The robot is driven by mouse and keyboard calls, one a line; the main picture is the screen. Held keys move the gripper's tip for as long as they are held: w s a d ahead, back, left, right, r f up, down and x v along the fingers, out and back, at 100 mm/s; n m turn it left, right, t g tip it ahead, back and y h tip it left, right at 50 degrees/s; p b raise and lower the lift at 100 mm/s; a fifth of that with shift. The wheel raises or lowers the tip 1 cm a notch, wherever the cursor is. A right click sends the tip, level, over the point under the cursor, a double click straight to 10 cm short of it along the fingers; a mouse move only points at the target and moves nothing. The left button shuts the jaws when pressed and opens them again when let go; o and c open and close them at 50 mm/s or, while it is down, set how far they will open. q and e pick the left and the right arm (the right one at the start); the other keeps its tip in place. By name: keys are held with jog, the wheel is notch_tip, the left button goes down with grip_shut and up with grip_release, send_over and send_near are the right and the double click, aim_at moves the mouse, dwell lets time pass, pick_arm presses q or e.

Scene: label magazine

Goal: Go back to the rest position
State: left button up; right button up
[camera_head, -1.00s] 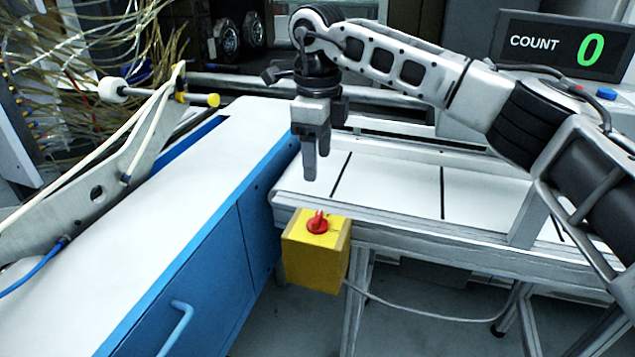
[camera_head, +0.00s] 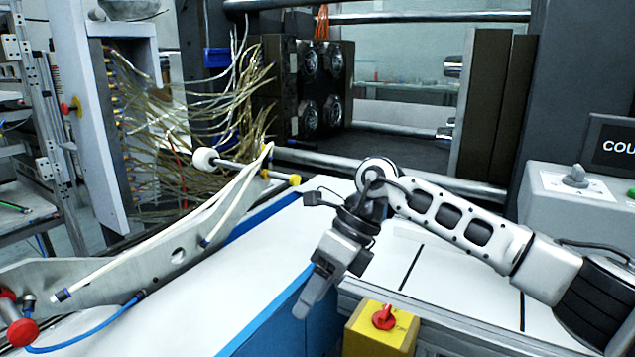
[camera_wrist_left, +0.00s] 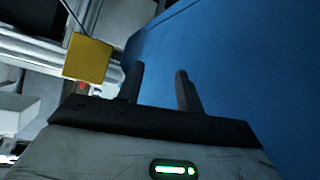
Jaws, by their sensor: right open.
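My right gripper (camera_head: 318,292) hangs in the head view over the join between the white-topped blue cabinet (camera_head: 275,238) and the conveyor (camera_head: 455,285). It is tilted, with its fingers pointing down and to the left. It holds nothing that I can see. My left arm does not show in the head view. My left gripper (camera_wrist_left: 160,85) shows in the left wrist view, its two fingers apart with nothing between them. A plain blue panel (camera_wrist_left: 240,60) fills the view beyond and right of it.
A yellow box (camera_head: 365,335) with a red knob (camera_head: 384,317) is at the conveyor's near end; a yellow box (camera_wrist_left: 88,58) also shows in the left wrist view. A metal plate with hoses (camera_head: 150,245) lies along the cabinet's left. The COUNT display (camera_head: 615,147) is cut off at the right.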

jog(key=s+a+r+m+g+y+p, duration=0.15)
jog(key=s+a+m+y, duration=0.25)
jog(key=s+a+y, duration=0.65)
jog(key=w+d+f+m+t+h, duration=0.1)
jog(key=d+f+m+t+h, duration=0.25)
jog(key=m+t, duration=0.55)
jog(key=w+d+f+m+t+h+p, duration=0.15)
jog(key=d+m+t, duration=0.35)
jog(key=m, duration=0.9)
jog(key=w+d+f+m+t+h, duration=0.1)
jog(key=d+f+m+t+h, duration=0.2)
jog(key=d+m+t, duration=0.55)
jog(key=s+d+f+m+g+h, duration=0.2)
jog(key=s+f+m+g, duration=0.2)
jog(key=s+f+m, duration=0.1)
jog(key=s+d+f+m+g+h, duration=0.3)
jog(key=s+f+m+g, duration=0.1)
jog(key=s+f+m, duration=0.2)
notch_tip(320, 180, down, 2)
jog(key=shift+s+f+p, duration=0.1)
jog(key=shift+s+p, duration=0.2)
jog(key=shift+s, duration=0.55)
